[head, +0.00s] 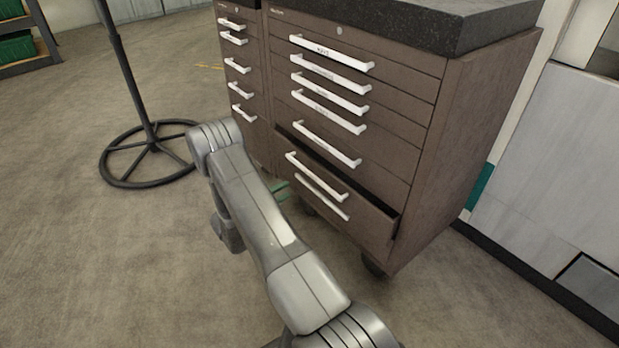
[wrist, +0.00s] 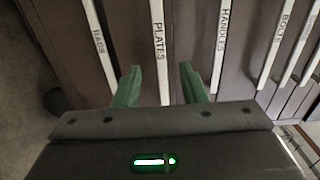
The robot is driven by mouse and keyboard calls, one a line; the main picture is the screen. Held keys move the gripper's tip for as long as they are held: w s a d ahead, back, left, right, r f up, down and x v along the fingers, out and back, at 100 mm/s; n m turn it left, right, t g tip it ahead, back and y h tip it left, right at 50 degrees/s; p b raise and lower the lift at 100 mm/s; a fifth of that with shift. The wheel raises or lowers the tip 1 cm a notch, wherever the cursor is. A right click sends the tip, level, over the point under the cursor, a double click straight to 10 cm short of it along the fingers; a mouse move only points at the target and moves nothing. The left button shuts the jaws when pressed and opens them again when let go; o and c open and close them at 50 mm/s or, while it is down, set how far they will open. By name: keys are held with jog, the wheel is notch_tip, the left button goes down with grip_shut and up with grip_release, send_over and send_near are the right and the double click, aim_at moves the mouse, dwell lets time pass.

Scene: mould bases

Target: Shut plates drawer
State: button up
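The plates drawer (head: 365,200) is second from the bottom in the brown cabinet and stands partly pulled out, with a dark gap along its top edge. Its white handle (head: 316,177) also shows in the wrist view, labelled PLATES (wrist: 159,45). My gripper (head: 281,191) is low in front of the cabinet, by the left end of the lower handles. In the wrist view my gripper (wrist: 158,82) is open, its two green fingers apart on either side of the PLATES handle. Whether the fingers touch anything cannot be told.
The RAGS handle (wrist: 95,40) and HANDLES handle (wrist: 222,45) flank the plates handle. A second drawer column (head: 240,75) stands to the left. A black pole with a ring base (head: 150,165) stands on the floor left of my arm. The floor at the left front is clear.

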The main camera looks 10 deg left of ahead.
aim_at(311, 177)
jog(key=b+x, duration=0.2)
jog(key=x, duration=0.9)
jog(key=shift+w+d, duration=0.1)
jog(key=shift+d, duration=0.05)
jog(key=shift+c, duration=0.5)
grip_shut()
